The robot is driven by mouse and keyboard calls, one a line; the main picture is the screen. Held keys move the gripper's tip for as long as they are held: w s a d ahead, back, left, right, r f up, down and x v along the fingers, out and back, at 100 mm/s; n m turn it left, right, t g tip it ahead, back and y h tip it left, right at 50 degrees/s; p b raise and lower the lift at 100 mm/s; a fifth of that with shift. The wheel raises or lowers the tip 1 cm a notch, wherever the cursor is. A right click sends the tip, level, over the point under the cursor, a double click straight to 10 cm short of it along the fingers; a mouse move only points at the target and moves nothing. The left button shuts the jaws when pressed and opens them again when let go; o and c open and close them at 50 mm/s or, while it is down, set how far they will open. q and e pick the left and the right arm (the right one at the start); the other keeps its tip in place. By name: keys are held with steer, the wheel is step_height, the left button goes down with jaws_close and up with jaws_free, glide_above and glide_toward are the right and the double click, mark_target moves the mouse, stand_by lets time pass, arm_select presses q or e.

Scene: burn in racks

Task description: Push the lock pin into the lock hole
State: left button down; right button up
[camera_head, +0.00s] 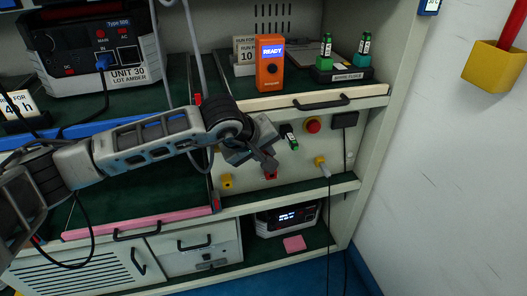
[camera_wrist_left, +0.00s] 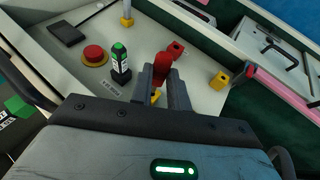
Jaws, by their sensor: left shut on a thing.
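My left gripper (camera_head: 268,163) is in front of the pale panel in the middle of the rack. In the left wrist view my left gripper (camera_wrist_left: 164,88) is shut on a red pin (camera_wrist_left: 161,67), whose red end stands out between the fingers. A small red block (camera_wrist_left: 175,48) with a dark opening, which looks like the lock hole, is on the panel just beyond the pin. The pin and block look apart in this view. In the head view a red piece (camera_head: 271,175) shows beside the fingertips; I cannot tell whether it is pin or block. My right gripper is out of view.
A green-topped black fuse (camera_wrist_left: 120,62), a red button (camera_wrist_left: 94,55) and a black box (camera_wrist_left: 66,34) are on the panel nearby. A yellow socket (camera_wrist_left: 220,78) is on the other side. A yellow plug (camera_head: 321,163) with a cable is to the right.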

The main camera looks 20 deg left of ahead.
arm_select(q)
steer(key=shift+b, duration=0.9)
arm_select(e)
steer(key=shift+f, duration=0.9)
arm_select(q)
steer(key=shift+w+a+b, duration=0.3)
steer(key=shift+w+a, duration=0.1)
steer(key=shift+w, duration=0.2)
steer(key=shift+w+a+b, duration=0.25)
steer(key=shift+w+a, duration=0.15)
steer(key=shift+w, duration=0.2)
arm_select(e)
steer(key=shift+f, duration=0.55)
arm_select(q)
steer(key=c, duration=1.3)
jaws_free()
steer(key=p+v, duration=0.1)
steer(key=v, duration=1.5)
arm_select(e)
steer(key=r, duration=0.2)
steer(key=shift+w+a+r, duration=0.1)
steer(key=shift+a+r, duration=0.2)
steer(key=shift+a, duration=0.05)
